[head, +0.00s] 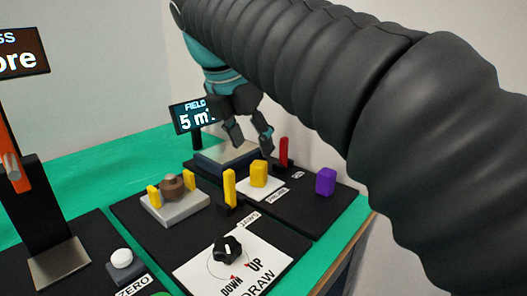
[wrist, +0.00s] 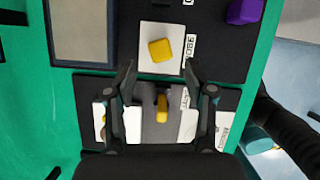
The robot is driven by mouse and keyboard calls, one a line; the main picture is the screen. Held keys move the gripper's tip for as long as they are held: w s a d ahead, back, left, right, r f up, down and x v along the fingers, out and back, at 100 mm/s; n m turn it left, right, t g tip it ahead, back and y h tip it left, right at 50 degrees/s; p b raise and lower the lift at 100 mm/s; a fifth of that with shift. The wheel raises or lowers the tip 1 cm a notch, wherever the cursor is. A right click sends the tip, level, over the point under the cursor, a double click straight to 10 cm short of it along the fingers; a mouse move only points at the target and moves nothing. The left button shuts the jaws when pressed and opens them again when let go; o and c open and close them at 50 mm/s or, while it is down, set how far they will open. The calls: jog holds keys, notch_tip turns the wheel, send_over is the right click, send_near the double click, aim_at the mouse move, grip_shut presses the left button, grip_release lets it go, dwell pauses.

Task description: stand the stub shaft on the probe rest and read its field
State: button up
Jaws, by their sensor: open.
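A brown, knob-like piece (head: 172,188) sits between two yellow posts on a grey block (head: 178,209); it may be the stub shaft, but I cannot tell surely. A white pad (head: 251,189) with a small label bears a yellow block (head: 258,174); this seems to be the probe rest. The pad (wrist: 146,67) and yellow block (wrist: 160,50) also show in the wrist view. The field display (head: 193,117) reads "5 m", its end partly hidden by my gripper. My gripper (head: 251,148) is open and empty; in the wrist view its fingers (wrist: 163,80) are spread wide.
A metal plate in a dark blue frame (wrist: 83,30) lies beside the pad. A purple block (head: 325,182), a dark red post (head: 284,152) and a yellow upright lever (head: 229,187) stand nearby. A black knob (head: 228,249) is marked DOWN and UP. Green table (head: 90,172) is free at left.

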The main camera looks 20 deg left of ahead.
jog(key=v, duration=0.5)
jog(key=shift+r+p, duration=0.1)
jog(key=shift+p, duration=0.3)
jog(key=d+f+m+y, duration=0.1)
jog(key=d+f+m, duration=0.4)
jog(key=d+m, duration=0.45)
jog(key=d+f+m, duration=0.5)
jog(key=d+m, duration=0.1)
jog(key=d, duration=0.7)
jog(key=s+d+f+m, duration=0.4)
jog(key=d+f+m, duration=0.2)
jog(key=f+m, duration=0.2)
jog(key=s+d+f+m+t, duration=0.1)
jog(key=s+d+f+m, duration=0.4)
jog(key=f+m, duration=0.3)
jog(key=shift+s+d+f+m, duration=0.3)
jog(key=shift+d+f+m, duration=0.15)
jog(key=shift+m, duration=0.3)
